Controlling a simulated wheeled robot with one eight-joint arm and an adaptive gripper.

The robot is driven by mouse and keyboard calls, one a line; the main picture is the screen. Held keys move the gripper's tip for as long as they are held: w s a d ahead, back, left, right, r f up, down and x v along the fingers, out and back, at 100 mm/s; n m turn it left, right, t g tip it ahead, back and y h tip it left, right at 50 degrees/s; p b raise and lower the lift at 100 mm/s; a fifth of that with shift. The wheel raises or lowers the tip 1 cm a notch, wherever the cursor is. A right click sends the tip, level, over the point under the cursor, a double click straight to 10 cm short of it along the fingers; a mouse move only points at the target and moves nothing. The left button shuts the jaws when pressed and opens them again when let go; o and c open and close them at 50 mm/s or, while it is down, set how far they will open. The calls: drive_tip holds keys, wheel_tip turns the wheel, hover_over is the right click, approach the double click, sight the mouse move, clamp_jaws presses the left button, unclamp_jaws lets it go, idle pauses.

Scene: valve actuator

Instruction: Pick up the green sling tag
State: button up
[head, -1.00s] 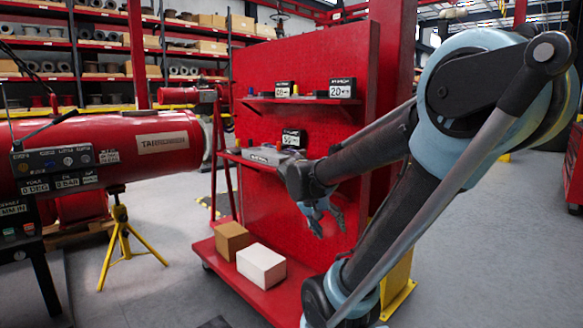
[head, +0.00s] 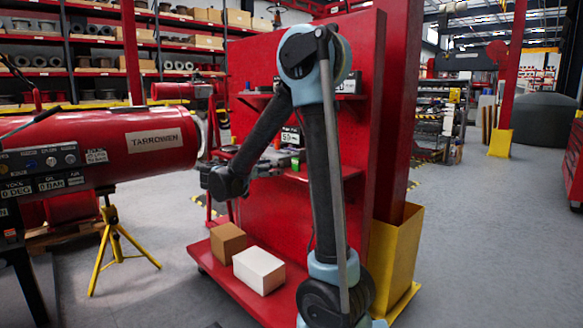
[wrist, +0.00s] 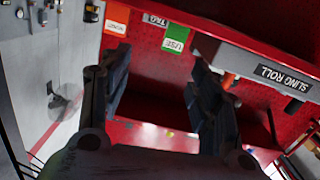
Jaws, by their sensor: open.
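A green tag (wrist: 177,36) with a white label reading "USE" shows in the wrist view, near the top middle against the red panel. It looks like the green sling tag. My gripper (wrist: 160,62) is open, its two dark fingers spread wide, with nothing between them. In the picture the tag lies just above the gap between the fingertips, apart from both.
An orange tag (wrist: 116,20) lies left of the green one. A grey box labelled "SLING ROLL" (wrist: 270,70) is to the right. The red stand (head: 340,50) has shelves (head: 348,171); brown (head: 228,241) and white (head: 259,269) boxes sit on its base.

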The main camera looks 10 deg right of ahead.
drive_tip(key=w+a, duration=0.1)
drive_tip(key=a, duration=0.1)
approach(295, 159)
drive_tip(key=shift+m+t+h, duration=0.3)
drive_tip(key=shift+t, duration=0.1)
drive_tip(key=x, duration=0.5)
drive_tip(key=shift+w+d+f, duration=0.15)
drive_tip(key=shift+d+f, duration=0.05)
drive_tip(key=shift+f, duration=0.05)
drive_tip(key=shift+f+x, duration=0.15)
drive_tip(key=shift+x, duration=1.15)
drive_tip(key=shift+f+x, duration=0.1)
drive_tip(key=shift+x, duration=1.2)
drive_tip(key=shift+d, duration=0.1)
drive_tip(key=c, duration=1.2)
